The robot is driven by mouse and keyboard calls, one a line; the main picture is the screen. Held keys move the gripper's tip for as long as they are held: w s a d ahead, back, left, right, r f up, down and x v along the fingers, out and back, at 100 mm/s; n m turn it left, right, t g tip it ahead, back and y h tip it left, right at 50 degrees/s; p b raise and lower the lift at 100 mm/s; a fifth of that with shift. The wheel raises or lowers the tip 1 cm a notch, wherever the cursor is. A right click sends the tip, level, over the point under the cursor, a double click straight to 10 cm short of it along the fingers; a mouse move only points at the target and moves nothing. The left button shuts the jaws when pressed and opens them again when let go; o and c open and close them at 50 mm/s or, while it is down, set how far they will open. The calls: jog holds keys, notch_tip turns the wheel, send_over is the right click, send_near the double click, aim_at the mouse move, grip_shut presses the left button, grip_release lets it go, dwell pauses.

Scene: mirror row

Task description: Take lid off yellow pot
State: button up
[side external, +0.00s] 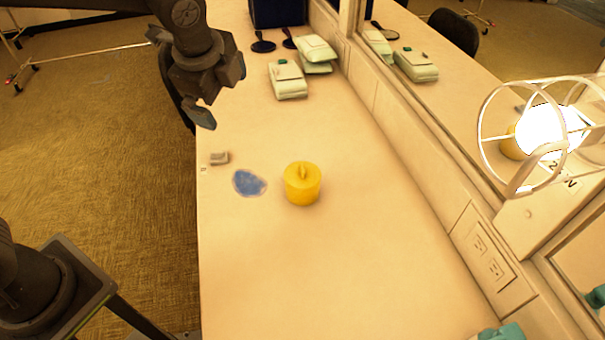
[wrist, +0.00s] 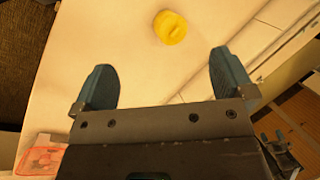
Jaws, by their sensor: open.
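The yellow pot (side external: 302,188) stands upright on the counter in the side external view. Its yellow lid (side external: 302,171) sits on top, with a raised grip in the middle. The pot and lid also show from above in the wrist view, where the lid (wrist: 170,27) is at the top, beyond my fingertips. My gripper (side external: 215,100) is open and empty, above the counter's left edge and well apart from the pot. In the wrist view my two blue-grey fingers (wrist: 166,85) are spread wide with bare counter between them.
Pale green packs (side external: 288,79) lie at the back. A mirror wall and a caged bright lamp (side external: 545,130) bound the right side. The counter's front is mostly clear.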

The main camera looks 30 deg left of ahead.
jog(key=w+d+f+m, duration=0.5)
jog(key=m+y, duration=0.1)
jog(key=m, duration=0.6)
send_near(303, 169)
jog(key=x, duration=0.5)
jog(key=shift+w+r, duration=0.2)
jog(key=shift+w, duration=0.1)
jog(key=shift+y, duration=0.3)
jog(key=shift+s+x, duration=0.15)
jog(key=shift+x, duration=1.2)
jog(key=shift+s+x, duration=0.2)
jog(key=shift+x, duration=1.1)
jog(key=shift+f, duration=0.15)
jog(key=shift+c, duration=0.4)
jog(key=shift+d, duration=0.1)
jog(key=c, duration=0.5)
